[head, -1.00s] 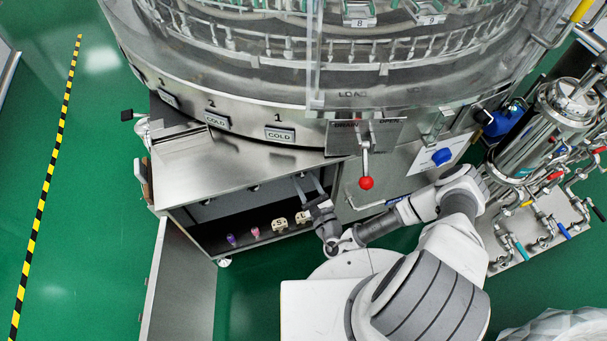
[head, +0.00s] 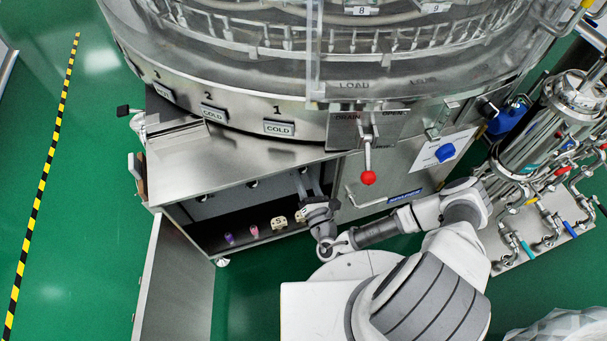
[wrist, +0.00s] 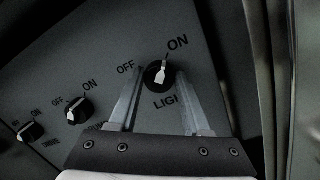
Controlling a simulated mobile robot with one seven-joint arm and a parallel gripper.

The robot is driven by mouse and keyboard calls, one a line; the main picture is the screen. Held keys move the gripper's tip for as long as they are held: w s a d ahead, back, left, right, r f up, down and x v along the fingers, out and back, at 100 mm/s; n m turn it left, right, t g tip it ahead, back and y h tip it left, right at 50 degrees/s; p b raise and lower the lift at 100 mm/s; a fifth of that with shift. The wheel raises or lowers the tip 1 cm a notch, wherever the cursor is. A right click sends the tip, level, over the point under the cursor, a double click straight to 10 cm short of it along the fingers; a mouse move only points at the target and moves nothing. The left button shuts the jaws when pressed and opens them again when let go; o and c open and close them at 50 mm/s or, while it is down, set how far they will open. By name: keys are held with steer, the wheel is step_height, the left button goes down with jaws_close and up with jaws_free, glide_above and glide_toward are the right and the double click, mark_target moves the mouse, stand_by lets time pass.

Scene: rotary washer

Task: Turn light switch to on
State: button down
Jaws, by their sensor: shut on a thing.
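The light switch is a round black knob (wrist: 157,74) with a white pointer, on a grey panel in the wrist view. The pointer aims upward and slightly right, towards the ON mark. OFF is at its upper left, and the label below, partly hidden by a finger, reads "LIGI". My gripper (wrist: 160,88) has one finger on each side of the knob and is shut on it. In the head view my gripper (head: 308,182) reaches into the open cabinet under the washer's steel top. The knob is hidden there.
More OFF/ON knobs (wrist: 79,111) sit to the left on the same panel. In the head view the open cabinet door (head: 180,285) stands left of my arm. A red-ball lever (head: 368,177) hangs above it. Small coloured items (head: 253,231) sit on the cabinet floor.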

steer(key=shift+m, duration=0.5)
steer(key=shift+c, duration=1.8)
jaws_free()
steer(key=shift+s, duration=0.1)
